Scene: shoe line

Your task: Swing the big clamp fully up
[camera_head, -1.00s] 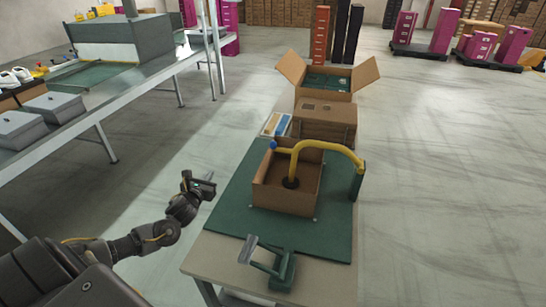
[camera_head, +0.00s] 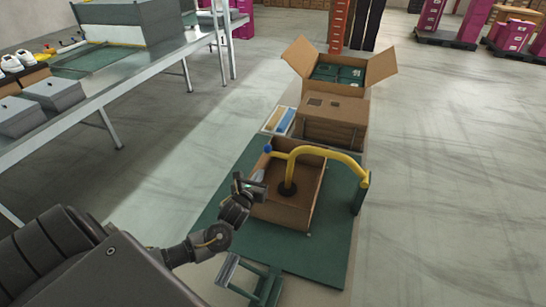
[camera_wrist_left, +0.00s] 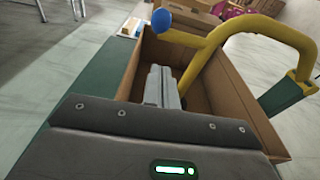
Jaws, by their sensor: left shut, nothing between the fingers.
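The big clamp (camera_head: 322,153) is a yellow bent bar on a green post (camera_head: 362,194) at the right. Its arm reaches left over an open cardboard box (camera_head: 316,212), ending in a blue ball (camera_head: 268,148), with a dark round pad down inside the box. The left wrist view shows the yellow bar (camera_wrist_left: 262,25) and the blue ball (camera_wrist_left: 162,20) ahead. My left gripper (camera_head: 256,180) is at the box's left wall, below the blue ball and apart from it. Its fingers (camera_wrist_left: 162,86) are together and empty. My right gripper is not in view.
A smaller green lever clamp (camera_head: 250,283) stands at the table's front edge near my left arm. A closed carton (camera_head: 334,121) and an open carton with green contents (camera_head: 370,69) stand behind. The green mat (camera_head: 225,207) is bare left of the box.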

